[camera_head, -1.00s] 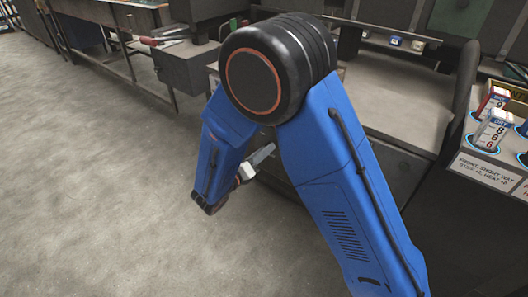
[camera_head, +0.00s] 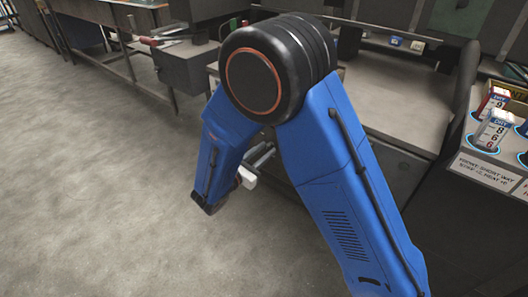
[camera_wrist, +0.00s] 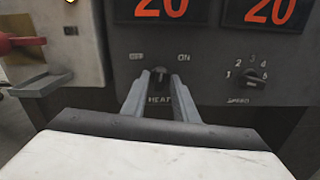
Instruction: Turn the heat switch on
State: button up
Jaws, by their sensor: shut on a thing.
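The heat switch (camera_wrist: 160,75) is a small dark knob on the grey control panel in the wrist view, above the word HEAT. A small label stands to its left, and ON is printed to its right. My gripper (camera_wrist: 160,92) has one finger on each side of the knob and is shut on it. The knob's exact turn angle is hard to tell between the fingertips. In the head view, my gripper (camera_head: 264,157) shows small below my blue arm, and the switch is hidden.
A red handle (camera_wrist: 20,43) juts in at the left. A sign-covered console (camera_head: 490,165) stands at the right; open grey floor (camera_head: 90,190) lies left.

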jog(key=m, duration=0.3)
jog(key=shift+m, duration=2.2)
jog(key=o, duration=0.7)
jog(key=v, duration=1.7)
jog(key=shift+s, duration=0.2)
jog(key=shift+s+a+f, duration=0.1)
jog(key=shift+a, duration=0.15)
